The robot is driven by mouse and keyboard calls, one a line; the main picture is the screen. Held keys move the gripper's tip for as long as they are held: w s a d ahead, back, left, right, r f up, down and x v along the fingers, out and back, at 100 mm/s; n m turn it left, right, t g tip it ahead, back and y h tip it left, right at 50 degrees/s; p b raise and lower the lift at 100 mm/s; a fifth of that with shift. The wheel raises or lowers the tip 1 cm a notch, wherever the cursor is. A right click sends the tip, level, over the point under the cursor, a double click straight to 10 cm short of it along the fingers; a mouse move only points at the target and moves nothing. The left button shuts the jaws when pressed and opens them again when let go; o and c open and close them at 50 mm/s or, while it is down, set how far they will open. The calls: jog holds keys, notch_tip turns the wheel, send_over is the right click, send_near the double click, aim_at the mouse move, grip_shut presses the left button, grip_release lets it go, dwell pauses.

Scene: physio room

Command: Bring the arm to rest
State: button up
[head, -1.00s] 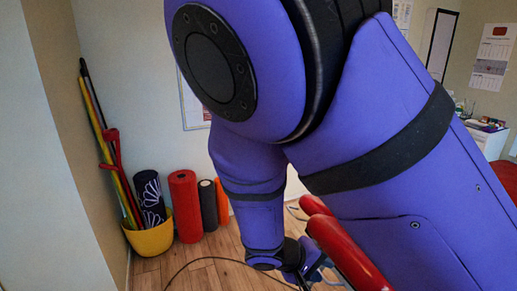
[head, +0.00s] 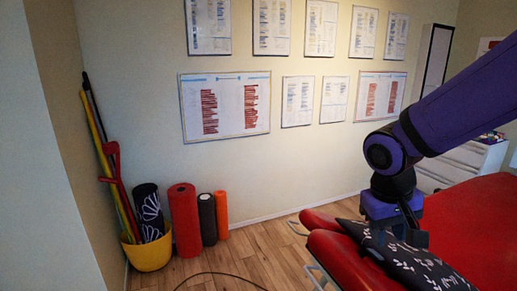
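My purple arm (head: 470,100) comes in from the right edge and bends down at a dark wrist. My gripper (head: 397,242) points down in the head view, low at the right, in front of or just over a black cushion with a white leaf pattern (head: 432,272). The cushion lies on the red padded table (head: 480,215). The dark fingers blend with the dark cushion, so I cannot tell how far apart they are or whether they touch it.
A yellow bucket (head: 147,254) with poles and a patterned roll stands in the left corner. Red (head: 184,220), black (head: 207,220) and orange (head: 221,215) rollers stand beside it. A white drawer unit (head: 458,163) is behind my arm. Wooden floor (head: 250,248) with a cable lies open.

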jog(key=s+d+r+t+y, duration=0.2)
jog(key=s+d+r+t, duration=0.2)
jog(key=s+r, duration=0.7)
jog(key=shift+s+d+r+m+t, duration=0.2)
jog(key=shift+d+r+m+t, duration=0.15)
jog(key=shift+d+r, duration=0.45)
dwell(0.5)
